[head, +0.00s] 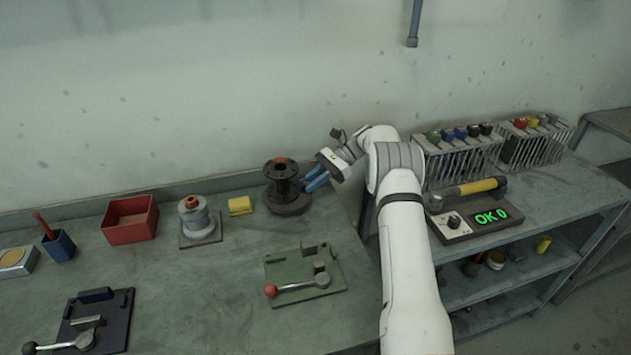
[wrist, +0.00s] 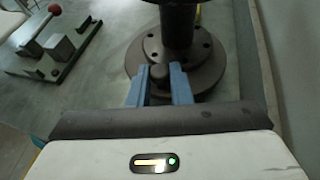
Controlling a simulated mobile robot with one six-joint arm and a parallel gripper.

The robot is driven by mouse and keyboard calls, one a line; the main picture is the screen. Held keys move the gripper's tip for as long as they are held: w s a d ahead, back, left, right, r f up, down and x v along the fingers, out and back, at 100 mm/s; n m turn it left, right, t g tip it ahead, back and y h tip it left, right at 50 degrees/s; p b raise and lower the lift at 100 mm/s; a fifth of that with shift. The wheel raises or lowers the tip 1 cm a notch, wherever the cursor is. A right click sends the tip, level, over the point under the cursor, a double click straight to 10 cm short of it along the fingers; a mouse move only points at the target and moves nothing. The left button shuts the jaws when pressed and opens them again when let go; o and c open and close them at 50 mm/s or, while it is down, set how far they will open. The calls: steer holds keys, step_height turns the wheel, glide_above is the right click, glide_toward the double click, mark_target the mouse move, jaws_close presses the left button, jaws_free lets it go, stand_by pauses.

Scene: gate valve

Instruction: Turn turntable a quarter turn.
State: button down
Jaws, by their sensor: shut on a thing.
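The turntable (head: 288,206) is a dark round disc at the back right of the bench. A dark flanged valve body (head: 281,174) stands upright on it, with an orange-brown spot at its top. In the wrist view the turntable (wrist: 208,84) lies ahead of my gripper, with the valve body's column (wrist: 178,25) rising from its bolted flange. My gripper (wrist: 160,78) is shut on a short dark upright peg (wrist: 160,72) at the disc's near edge, a blue finger on each side. In the head view my gripper (head: 312,180) reaches the turntable from the right.
A green fixture (head: 305,275) with a red-knobbed lever lies in front. A yellow block (head: 240,205), a grey spool-like part (head: 195,215) and a red bin (head: 130,218) stand to the left. The wall is close behind. Racks and an "OK 0" device (head: 475,221) are at right.

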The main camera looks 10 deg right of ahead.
steer(key=shift+r, duration=0.15)
steer(key=c, duration=1.3)
jaws_free()
steer(key=p+v, duration=0.1)
steer(key=v, duration=0.5)
steer(key=shift+r, duration=0.1)
steer(key=p, duration=0.1)
steer(key=d+p, duration=0.1)
steer(key=shift+w+r+p, duration=0.2)
steer(key=shift+w+p, duration=0.1)
steer(key=shift+w+d+f, duration=0.1)
steer(key=shift+d, duration=0.15)
steer(key=shift+c, duration=0.2)
